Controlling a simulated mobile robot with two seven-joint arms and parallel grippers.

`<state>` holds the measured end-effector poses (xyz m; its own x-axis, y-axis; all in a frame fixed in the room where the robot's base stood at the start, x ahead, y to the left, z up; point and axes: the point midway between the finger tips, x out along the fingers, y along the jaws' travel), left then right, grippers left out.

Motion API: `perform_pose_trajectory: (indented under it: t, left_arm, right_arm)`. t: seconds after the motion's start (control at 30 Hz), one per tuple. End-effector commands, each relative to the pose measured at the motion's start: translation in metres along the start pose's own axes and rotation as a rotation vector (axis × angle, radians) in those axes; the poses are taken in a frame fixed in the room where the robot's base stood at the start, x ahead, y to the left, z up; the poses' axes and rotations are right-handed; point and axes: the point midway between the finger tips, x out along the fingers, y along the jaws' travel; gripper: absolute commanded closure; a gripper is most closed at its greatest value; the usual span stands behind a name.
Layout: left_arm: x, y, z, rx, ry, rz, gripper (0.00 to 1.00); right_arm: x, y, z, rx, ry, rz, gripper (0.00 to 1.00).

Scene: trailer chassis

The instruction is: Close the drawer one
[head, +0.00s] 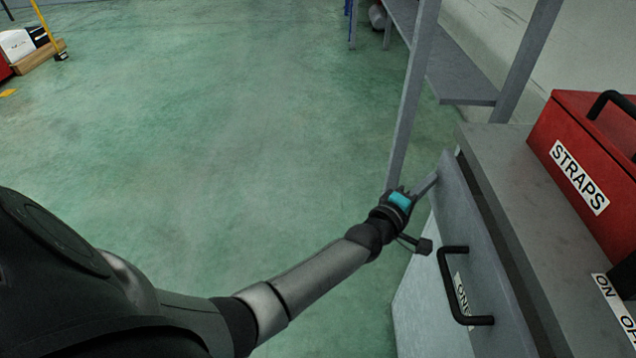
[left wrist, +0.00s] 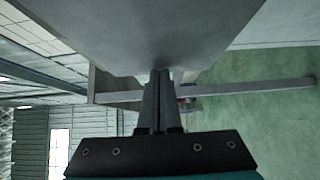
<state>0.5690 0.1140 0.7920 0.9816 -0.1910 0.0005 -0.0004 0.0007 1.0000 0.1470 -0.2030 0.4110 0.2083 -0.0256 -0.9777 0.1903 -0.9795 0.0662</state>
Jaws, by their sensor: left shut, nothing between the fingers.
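Drawer one (head: 472,225) is at the right of the head view. Its grey front carries a black handle (head: 448,285) and a label (head: 462,293) partly hidden behind it. A narrow dark gap shows between the drawer front and the cabinet top, so it stands a little open. My left gripper (head: 430,183) is shut and empty, its fingertips at the far upper end of the drawer front. In the left wrist view, the shut fingers (left wrist: 161,78) point at a grey panel surface (left wrist: 150,35); I cannot tell whether they touch it. My right gripper is out of view.
The grey cabinet top (head: 497,175) bears a red box (head: 585,150) labelled STRAPS. A grey shelf frame (head: 412,95) stands just beyond the cabinet. The green floor (head: 220,130) to the left is clear.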

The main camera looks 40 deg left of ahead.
Motion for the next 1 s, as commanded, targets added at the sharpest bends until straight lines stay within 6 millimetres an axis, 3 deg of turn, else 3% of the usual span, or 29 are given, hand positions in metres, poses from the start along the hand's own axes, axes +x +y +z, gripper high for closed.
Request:
perform_pose_trajectory:
  t: [0.1, 0.33, 1.0]
  left_arm:
    - [0.016, -0.001, 0.016, -0.003, 0.0, 0.0, 1.0]
    - [0.033, -0.001, 0.032, -0.001, 0.0, 0.0, 1.0]
    - [0.039, 0.003, 0.04, -0.001, -0.007, 0.003, 1.0]
  right_arm:
    - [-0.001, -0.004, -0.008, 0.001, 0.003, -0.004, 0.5]
    - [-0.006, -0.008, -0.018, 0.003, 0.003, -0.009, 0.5]
    - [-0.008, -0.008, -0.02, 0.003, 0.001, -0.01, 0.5]
